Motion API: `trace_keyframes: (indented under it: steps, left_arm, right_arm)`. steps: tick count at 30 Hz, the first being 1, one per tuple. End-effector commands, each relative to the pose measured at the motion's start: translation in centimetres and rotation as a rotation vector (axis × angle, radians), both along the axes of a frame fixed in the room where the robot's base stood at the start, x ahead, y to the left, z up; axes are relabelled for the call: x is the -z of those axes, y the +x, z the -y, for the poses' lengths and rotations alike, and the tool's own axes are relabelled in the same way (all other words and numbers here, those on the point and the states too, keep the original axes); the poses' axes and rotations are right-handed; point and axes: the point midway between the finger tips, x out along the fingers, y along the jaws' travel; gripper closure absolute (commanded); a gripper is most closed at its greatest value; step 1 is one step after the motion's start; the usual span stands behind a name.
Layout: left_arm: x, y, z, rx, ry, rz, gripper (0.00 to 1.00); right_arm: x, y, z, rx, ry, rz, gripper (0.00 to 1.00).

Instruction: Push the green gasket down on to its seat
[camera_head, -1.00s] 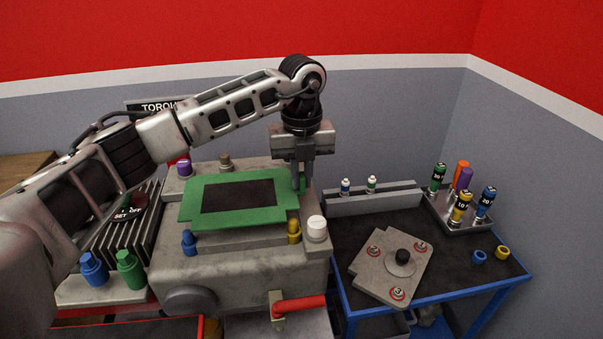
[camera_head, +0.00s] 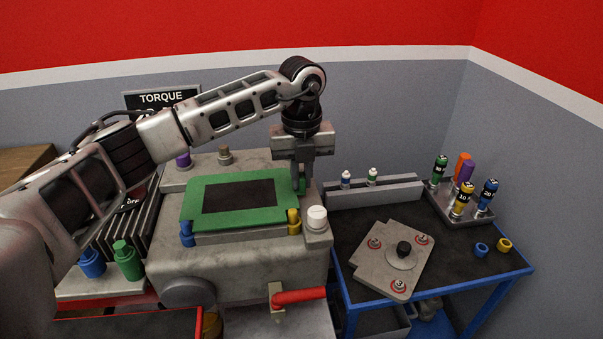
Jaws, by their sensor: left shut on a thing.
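The green gasket (camera_head: 275,211) is a flat rectangular frame with a dark opening in the middle. It lies roughly level over the raised seat (camera_head: 262,233) of the grey engine block, and I cannot tell whether any gap remains under it. A blue post (camera_head: 187,234) stands at its front left corner and a yellow post (camera_head: 293,222) at its front right. My left gripper (camera_head: 301,185) points down at the gasket's right end, shut on a green upright part of it. The fingers partly hide that part. My right gripper is not in view.
A white-capped post (camera_head: 316,219) stands close to the gasket's right end. Purple (camera_head: 183,160) and brown (camera_head: 225,155) posts stand behind it. A red-handled lever (camera_head: 300,296) is at the block's front. A blue cart (camera_head: 450,292) with a grey plate (camera_head: 385,275) stands at the right.

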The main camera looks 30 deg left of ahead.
Motion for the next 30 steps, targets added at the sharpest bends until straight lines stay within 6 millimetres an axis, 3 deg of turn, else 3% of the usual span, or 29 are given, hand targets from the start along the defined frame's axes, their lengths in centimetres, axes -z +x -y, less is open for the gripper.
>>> trace_keyframes:
  steps: [13, 14, 16, 30]
  left_arm:
    - [1.3, 0.0, 0.0, 0.0, 0.001, -0.001, 1.0]
    - [1.2, 0.0, 0.0, 0.0, 0.001, -0.001, 0.84]
    - [1.1, 0.0, 0.0, 0.0, 0.001, -0.001, 0.65]
    - [0.7, 0.1, 0.0, 0.0, 0.0, 0.003, 0.64]
  right_arm:
    - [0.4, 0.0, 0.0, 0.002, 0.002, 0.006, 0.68]
    - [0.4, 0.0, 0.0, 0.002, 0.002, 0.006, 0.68]
    - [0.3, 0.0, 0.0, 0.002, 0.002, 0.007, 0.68]
    - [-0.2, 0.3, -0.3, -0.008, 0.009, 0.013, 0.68]
